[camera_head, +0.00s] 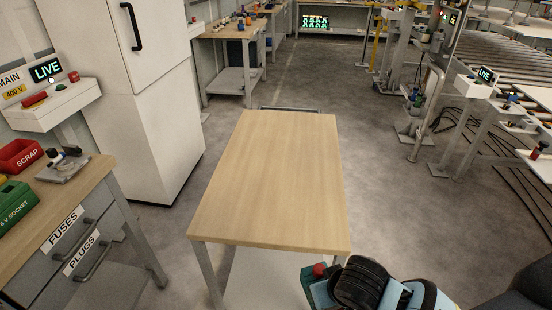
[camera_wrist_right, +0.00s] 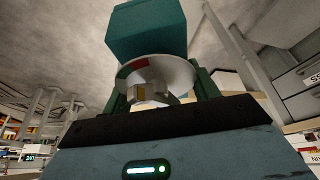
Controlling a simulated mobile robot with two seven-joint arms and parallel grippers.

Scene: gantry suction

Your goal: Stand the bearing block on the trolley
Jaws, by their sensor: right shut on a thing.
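The trolley (camera_head: 275,180) stands in the middle of the head view, with a bare pale wooden top. My right gripper (camera_head: 325,283) is at the lower right of the head view, beside the trolley's near right corner. In the right wrist view my right gripper (camera_wrist_right: 158,92) is shut on the bearing block (camera_wrist_right: 146,35), a teal block with a round silver flange between the fingers. In the head view only a small teal part of the block and a red spot show, and my arm hides the rest. My left gripper is not in view.
A workbench (camera_head: 75,180) with drawers, a red scrap bin (camera_head: 20,155) and a green bin (camera_head: 14,205) stands at the left. A white cabinet (camera_head: 130,110) is behind it. Open grey floor (camera_head: 410,210) lies to the right of the trolley.

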